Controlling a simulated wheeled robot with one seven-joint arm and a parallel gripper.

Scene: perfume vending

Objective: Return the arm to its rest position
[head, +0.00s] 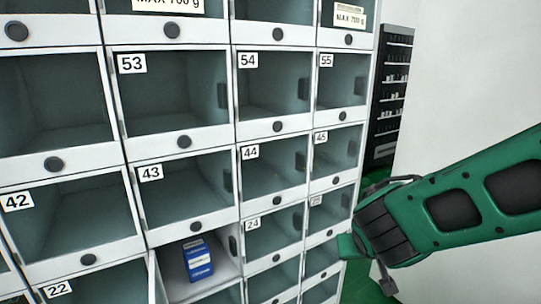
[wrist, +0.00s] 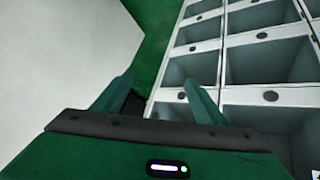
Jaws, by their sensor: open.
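My gripper (head: 368,264) is at the lower right in the head view, in front of the right edge of the cabinet. My green arm (head: 470,200) reaches in from the right edge. In the wrist view my gripper (wrist: 160,95) has its two green fingers spread apart with nothing between them. The fingers point toward the green floor and the cabinet's lower compartments. I cannot tell whether a fingertip touches the cabinet.
A white cabinet (head: 185,152) of numbered, windowed compartments fills the left and middle. A blue and white box (head: 198,260) stands in the compartment below 43, which looks open. A dark shelf unit (head: 391,90) stands behind at right. The white wall (head: 460,80) side is clear.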

